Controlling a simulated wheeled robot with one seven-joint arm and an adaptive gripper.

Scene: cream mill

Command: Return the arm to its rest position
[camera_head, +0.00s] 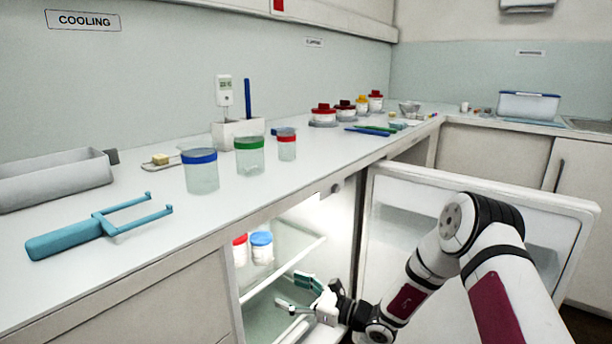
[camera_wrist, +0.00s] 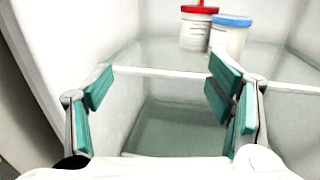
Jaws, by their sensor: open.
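My gripper (camera_head: 296,293) is inside the open fridge under the counter, at the front of its lower part. In the wrist view my gripper (camera_wrist: 162,95) has its teal-padded fingers wide apart with nothing between them. Two white jars stand on the glass shelf (camera_head: 285,266): one with a red lid (camera_head: 240,250) and one with a blue lid (camera_head: 261,247). In the wrist view the red-lidded jar (camera_wrist: 196,30) and the blue-lidded jar (camera_wrist: 230,38) stand beyond the fingertips, apart from them. My arm reaches in from the right, past the open door.
The open fridge door (camera_head: 585,207) stands beside my arm. The counter (camera_head: 150,235) above holds a teal two-pronged tool (camera_head: 95,228), a grey tray (camera_head: 55,180) and beakers with blue (camera_head: 202,172), green (camera_head: 250,157) and red (camera_head: 287,146) bands. Fridge walls lie close around my gripper.

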